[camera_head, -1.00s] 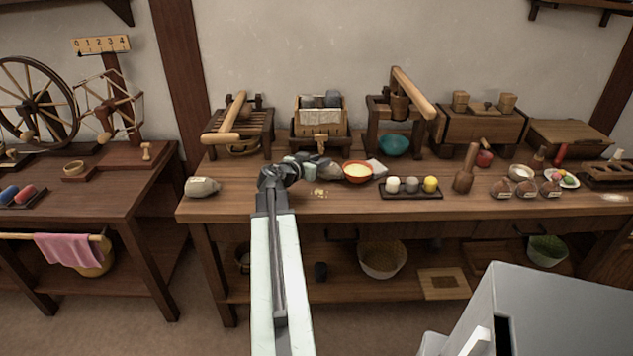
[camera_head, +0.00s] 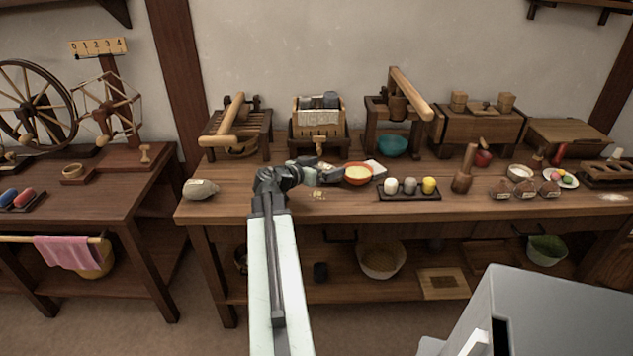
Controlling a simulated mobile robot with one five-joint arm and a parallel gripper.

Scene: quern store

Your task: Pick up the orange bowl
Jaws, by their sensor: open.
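The orange bowl (camera_head: 359,182) stands upright on the long wooden table, in the middle of the head view, with pale yellow contents inside. My gripper (camera_head: 335,172) is open and sits just left of the bowl, low over the table, with its fingers pointing toward it. A small gap or contact between the fingertips and the bowl's left side cannot be told apart here.
A dark tray (camera_head: 409,196) with white, grey and yellow pieces lies to the bowl's right. A pale cloth (camera_head: 375,166) lies behind it. A teal bowl (camera_head: 393,146) stands farther back. The table (camera_head: 235,207) is clear toward the left front.

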